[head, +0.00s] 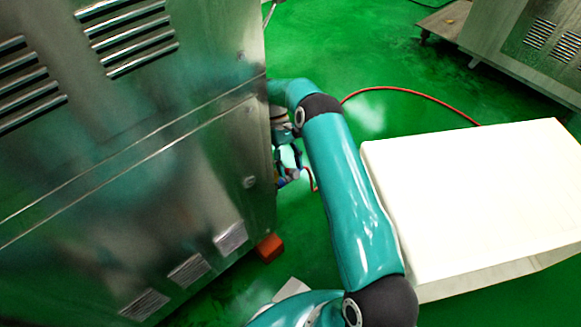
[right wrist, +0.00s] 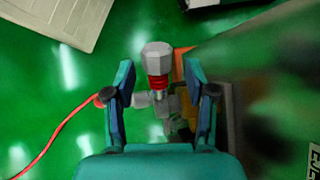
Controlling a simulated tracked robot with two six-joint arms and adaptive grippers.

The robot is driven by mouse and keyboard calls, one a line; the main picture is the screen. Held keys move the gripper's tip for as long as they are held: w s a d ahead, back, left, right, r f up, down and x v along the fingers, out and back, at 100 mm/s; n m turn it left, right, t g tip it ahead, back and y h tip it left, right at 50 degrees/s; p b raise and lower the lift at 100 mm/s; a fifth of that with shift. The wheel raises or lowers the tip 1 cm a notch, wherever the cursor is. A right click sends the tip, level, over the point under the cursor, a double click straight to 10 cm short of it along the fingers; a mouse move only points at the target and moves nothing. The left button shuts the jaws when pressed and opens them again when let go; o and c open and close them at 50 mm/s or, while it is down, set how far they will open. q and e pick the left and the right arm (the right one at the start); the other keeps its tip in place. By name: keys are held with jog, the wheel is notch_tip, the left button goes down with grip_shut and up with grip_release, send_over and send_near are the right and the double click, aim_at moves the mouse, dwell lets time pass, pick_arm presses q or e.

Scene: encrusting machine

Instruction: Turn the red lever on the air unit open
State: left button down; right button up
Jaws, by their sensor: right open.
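The air unit (right wrist: 160,104) shows in the right wrist view, with a pale faceted knob (right wrist: 156,56) at its top. A red part (right wrist: 157,82), seemingly the red lever, sits just below the knob; its exact shape and angle are hard to tell. My right gripper (right wrist: 159,88) is open, with one finger on each side of the red part and no clear contact. In the head view, my right gripper (head: 289,157) is small at the machine's right edge, close to the air unit (head: 282,183), partly hidden there. My left gripper is out of view.
A large steel machine (head: 130,150) fills the left of the head view, close beside my right arm. A white box-like surface (head: 475,195) stands to the right. A red hose (head: 410,91) runs over the green floor. An orange foot (head: 269,247) supports the machine.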

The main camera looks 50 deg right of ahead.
notch_tip(320, 180, up, 8)
jog(key=shift+r, duration=0.2)
dwell(0.3)
